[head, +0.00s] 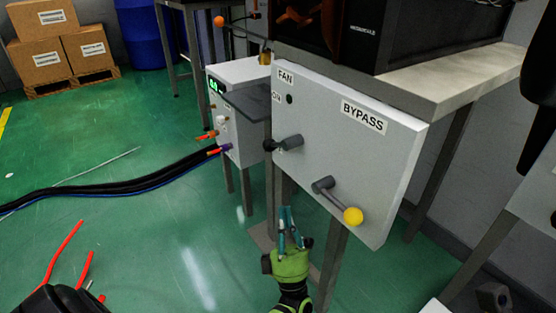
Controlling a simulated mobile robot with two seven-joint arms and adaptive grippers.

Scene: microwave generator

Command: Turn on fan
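The light grey panel (392,179) hangs under a bench top. It carries a FAN label (286,76), with an ON label (277,96) and a small black hole below. Under these, the fan lever (286,143) sticks out with its black knob pointing left. My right gripper is not in view.
A BYPASS lever (334,203) with a yellow knob sticks out at the panel's lower right. A smaller box (243,73) with cables stands at left. Table legs flank the gripper. The green floor at left is mostly clear.

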